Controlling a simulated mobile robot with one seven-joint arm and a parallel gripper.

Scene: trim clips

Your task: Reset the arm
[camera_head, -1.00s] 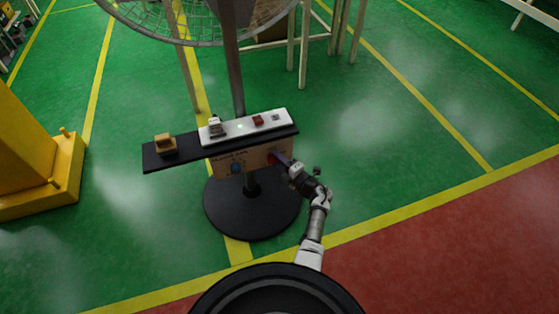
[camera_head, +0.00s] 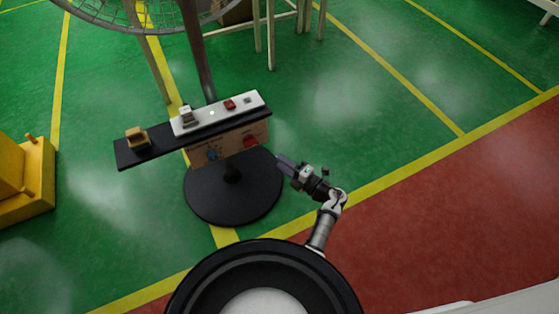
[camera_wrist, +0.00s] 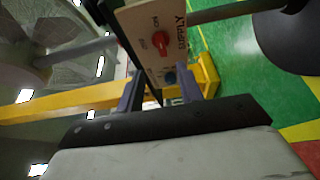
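My gripper (camera_head: 286,163) is in the air to the right of the stand's front panel, apart from it. In the wrist view its two fingers (camera_wrist: 160,92) are apart with nothing held between them.
A black shelf (camera_head: 160,150) on a round black base (camera_head: 210,201) bears a white strip (camera_head: 212,120) with small parts and a tan block (camera_head: 137,137). A yellow structure (camera_head: 35,180) stands left. Green floor is clear at right, with red floor (camera_head: 440,220) nearer.

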